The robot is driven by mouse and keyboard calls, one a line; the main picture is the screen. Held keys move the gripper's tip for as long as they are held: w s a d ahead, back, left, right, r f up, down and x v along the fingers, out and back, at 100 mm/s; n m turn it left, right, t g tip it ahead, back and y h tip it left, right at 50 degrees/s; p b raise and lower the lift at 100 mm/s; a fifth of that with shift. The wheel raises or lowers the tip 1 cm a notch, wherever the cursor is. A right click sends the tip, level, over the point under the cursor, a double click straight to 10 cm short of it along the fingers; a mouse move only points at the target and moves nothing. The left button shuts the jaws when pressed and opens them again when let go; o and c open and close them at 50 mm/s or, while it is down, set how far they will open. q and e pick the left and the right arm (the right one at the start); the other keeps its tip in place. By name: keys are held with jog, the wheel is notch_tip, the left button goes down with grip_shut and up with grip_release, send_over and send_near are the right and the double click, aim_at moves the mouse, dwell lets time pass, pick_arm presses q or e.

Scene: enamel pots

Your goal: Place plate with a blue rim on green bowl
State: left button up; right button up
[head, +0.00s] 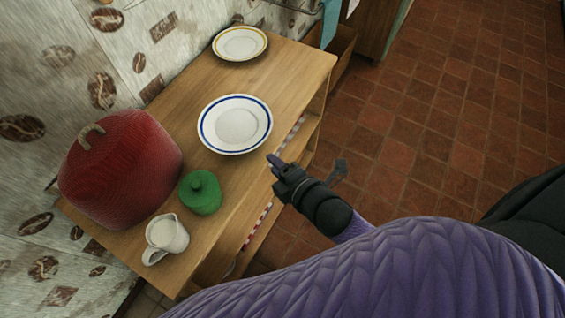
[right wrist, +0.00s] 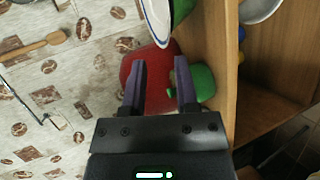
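The white plate with a blue rim (head: 236,124) lies over the middle of the wooden cabinet top. In the right wrist view the plate (right wrist: 157,22) shows nearly edge-on, with a green bowl (right wrist: 182,10) directly under it. The plate appears to rest on this bowl, which it hides in the head view. My right gripper (head: 275,162) is just off the cabinet's front edge, beside the plate and apart from it. Its fingers (right wrist: 160,88) are spread with nothing between them. My left gripper is not in view.
A large red pot (head: 122,168), a lidded green pot (head: 200,192) and a white jug (head: 166,238) stand on the cabinet top (head: 222,225). A yellow-rimmed plate (head: 241,43) lies at the far end. Shelves are below; tiled floor (head: 440,110) is open to the right.

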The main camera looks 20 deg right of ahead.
jog(key=s+d+f+m+g+h, duration=0.1)
jog(key=s+d+f+m+g, duration=0.15)
jog(key=s+f+m, duration=0.35)
jog(key=s+d+f+m+g+h, duration=0.1)
jog(key=s+d+f+m+g, duration=0.2)
jog(key=f, duration=0.6)
jog(key=s+f+m+g+h, duration=0.1)
jog(key=s+f+m+g, duration=0.2)
jog(key=s, duration=0.7)
jog(key=s+d+f+m+g, duration=0.1)
jog(key=s+f+m+g, duration=0.3)
jog(key=s, duration=0.7)
notch_tip(320, 180, down, 3)
jog(key=m, duration=0.2)
jog(key=shift+s+f+m+h, duration=0.2)
jog(key=shift+s+m+h, duration=0.1)
jog(key=shift+h, duration=0.1)
jog(key=shift+d, duration=0.1)
